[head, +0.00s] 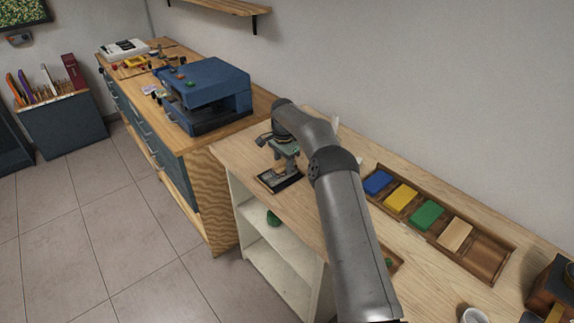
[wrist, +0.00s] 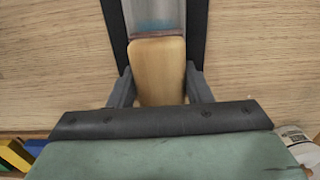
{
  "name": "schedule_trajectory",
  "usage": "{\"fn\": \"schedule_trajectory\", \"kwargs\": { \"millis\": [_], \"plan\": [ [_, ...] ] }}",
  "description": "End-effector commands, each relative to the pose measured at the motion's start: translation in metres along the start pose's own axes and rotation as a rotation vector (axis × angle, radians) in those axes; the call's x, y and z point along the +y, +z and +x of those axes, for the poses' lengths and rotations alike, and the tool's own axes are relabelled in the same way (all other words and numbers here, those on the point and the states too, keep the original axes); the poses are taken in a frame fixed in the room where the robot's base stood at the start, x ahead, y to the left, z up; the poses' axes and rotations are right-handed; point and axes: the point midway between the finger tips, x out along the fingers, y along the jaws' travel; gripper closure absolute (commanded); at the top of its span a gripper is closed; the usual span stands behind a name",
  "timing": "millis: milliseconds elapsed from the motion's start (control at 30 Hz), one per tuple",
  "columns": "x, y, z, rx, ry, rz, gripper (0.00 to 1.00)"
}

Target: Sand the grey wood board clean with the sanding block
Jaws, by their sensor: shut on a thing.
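The grey wood board (wrist: 157,10) lies in a black frame (wrist: 112,22) on the wooden bench top. A bluish patch shows on its bare part in the wrist view. My gripper (wrist: 161,84) is shut on the tan sanding block (wrist: 160,65), one finger on each side. A reddish-brown edge runs along the block's far end. The block is over the board and hides part of it. Whether it touches the board I cannot tell. In the head view, my gripper (head: 284,160) is above the black frame (head: 268,186), and the arm hides some of the bench.
A wooden tray (head: 493,262) right of my arm holds blue (head: 378,182), yellow (head: 401,197), green (head: 427,215) and tan (head: 455,235) blocks. A blue machine (head: 205,85) stands on the left cabinet. A white cup (head: 474,315) is at the front right. The wall is behind.

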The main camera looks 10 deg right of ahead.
Motion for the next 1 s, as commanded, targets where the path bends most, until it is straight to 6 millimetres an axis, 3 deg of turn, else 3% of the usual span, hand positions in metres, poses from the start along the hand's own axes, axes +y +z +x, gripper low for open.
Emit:
{"fn": "schedule_trajectory", "kwargs": {
  "millis": [667, 733, 800, 1000],
  "plan": [
    [0.004, 0.055, 0.003, -0.002, 0.003, 0.009, 0.77],
    [0.004, 0.054, -0.006, -0.001, 0.004, 0.011, 0.77],
    [0.004, 0.053, -0.027, 0.001, 0.000, 0.012, 0.77],
    [0.004, 0.051, -0.044, -0.001, 0.001, 0.015, 0.77]
  ]
}}
